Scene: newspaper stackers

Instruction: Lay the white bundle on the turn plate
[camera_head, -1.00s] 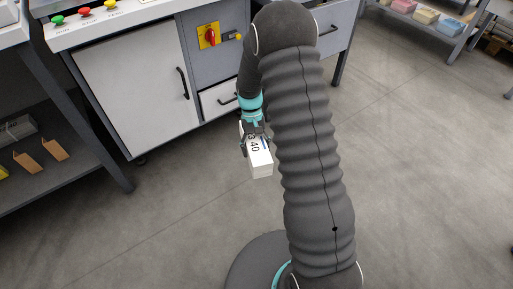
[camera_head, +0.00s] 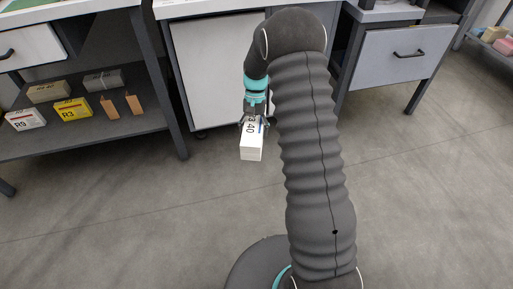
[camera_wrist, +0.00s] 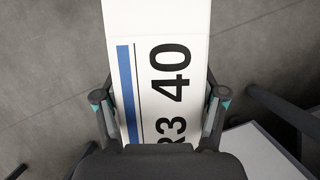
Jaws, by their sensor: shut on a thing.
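The white bundle (camera_head: 251,147) is in my gripper (camera_head: 253,120), held in the air over the floor, left of my arm in the head view. Its label shows "40" in black, and in the wrist view the bundle (camera_wrist: 165,50) also shows a blue stripe and part of "R3". My gripper (camera_wrist: 161,115) is shut on it, with one finger on each long side. I cannot make out the turn plate in either view.
A shelf (camera_head: 60,138) on the left holds a white bundle marked R9 (camera_head: 25,119), a yellow bundle marked R3 (camera_head: 71,109), grey and tan bundles and two brown wedges. A white-door cabinet (camera_head: 215,75) stands behind my gripper. The floor in front (camera_head: 130,220) is clear.

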